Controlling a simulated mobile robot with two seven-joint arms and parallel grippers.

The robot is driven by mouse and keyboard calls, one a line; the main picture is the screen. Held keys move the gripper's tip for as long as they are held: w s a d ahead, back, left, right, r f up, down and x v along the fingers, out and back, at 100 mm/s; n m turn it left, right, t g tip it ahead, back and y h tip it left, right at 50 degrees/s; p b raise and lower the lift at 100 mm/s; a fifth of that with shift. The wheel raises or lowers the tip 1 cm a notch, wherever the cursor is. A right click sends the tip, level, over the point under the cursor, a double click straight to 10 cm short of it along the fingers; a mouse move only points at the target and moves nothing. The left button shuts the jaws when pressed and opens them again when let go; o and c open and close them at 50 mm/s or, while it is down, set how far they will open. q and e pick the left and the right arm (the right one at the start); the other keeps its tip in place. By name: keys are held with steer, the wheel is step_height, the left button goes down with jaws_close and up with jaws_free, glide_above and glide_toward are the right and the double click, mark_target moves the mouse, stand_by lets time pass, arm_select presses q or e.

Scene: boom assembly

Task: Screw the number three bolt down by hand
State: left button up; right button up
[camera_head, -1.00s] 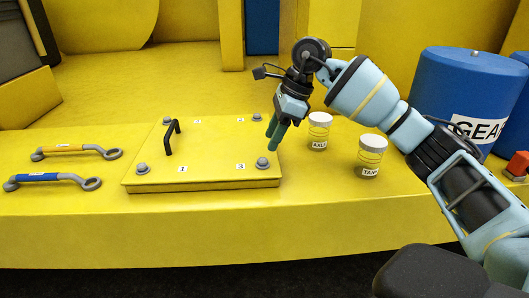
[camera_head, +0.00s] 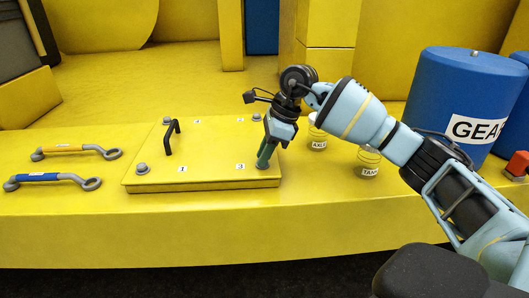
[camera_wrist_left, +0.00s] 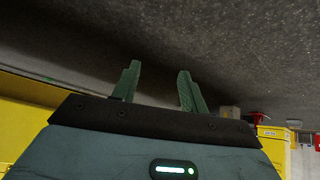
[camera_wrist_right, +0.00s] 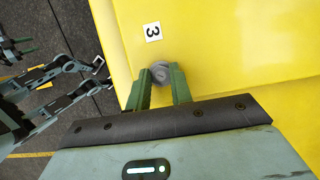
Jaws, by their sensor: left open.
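The number three bolt (camera_head: 262,166) is a grey bolt at the front right corner of a raised yellow plate (camera_head: 210,178). In the right wrist view the bolt head (camera_wrist_right: 160,73) sits beside the "3" label (camera_wrist_right: 152,32). My right gripper (camera_head: 264,160) points down at it, its green fingertips at the bolt and partly covering it. In the right wrist view the fingertips (camera_wrist_right: 160,76) are close together, one on each side of the bolt head, and appear closed on it. My left gripper (camera_wrist_left: 158,75) is open and empty, away from the plate.
The plate has a black handle (camera_head: 172,137) and other bolts, such as the one by label 1 (camera_head: 142,168). Two wrenches, yellow (camera_head: 75,150) and blue (camera_head: 50,180), lie left. Two labelled jars (camera_head: 316,140) (camera_head: 367,164) and a blue barrel (camera_head: 465,90) stand right, near my right arm.

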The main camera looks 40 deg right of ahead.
jaws_close()
steer(key=shift+r+m+p, duration=0.1)
steer(key=shift+m+p, duration=0.3)
steer(key=shift+m, duration=0.1)
steer(key=shift+s+r+m+t+h+p, duration=0.1)
steer(key=shift+m+t+h+p, duration=0.2)
steer(key=shift+m+t+p, duration=0.25)
steer(key=m+p, duration=0.1)
steer(key=m, duration=0.2)
steer(key=shift+a+r+h+p, duration=0.1)
steer(key=shift+r+h+p, duration=0.05)
steer(key=shift+h+p, duration=0.25)
steer(key=m+p, duration=0.1)
steer(key=m, duration=0.1)
steer(key=m+t+h+p, duration=0.1)
steer(key=m, duration=0.1)
steer(key=shift+h+p, duration=0.3)
steer(key=shift+a+m+h+p, duration=0.1)
steer(key=shift+m+h+p, duration=0.4)
steer(key=shift+m, duration=0.55)
arm_select(q)
steer(key=w+a+r+t, duration=0.1)
steer(key=w+r+t, duration=0.1)
steer(key=w+r, duration=0.5)
step_height(320, 180, up, 3)
steer(key=shift+w+f, duration=0.1)
steer(key=shift+w, duration=0.05)
arm_select(e)
steer(key=shift+f, duration=0.25)
steer(key=shift+m, duration=0.3)
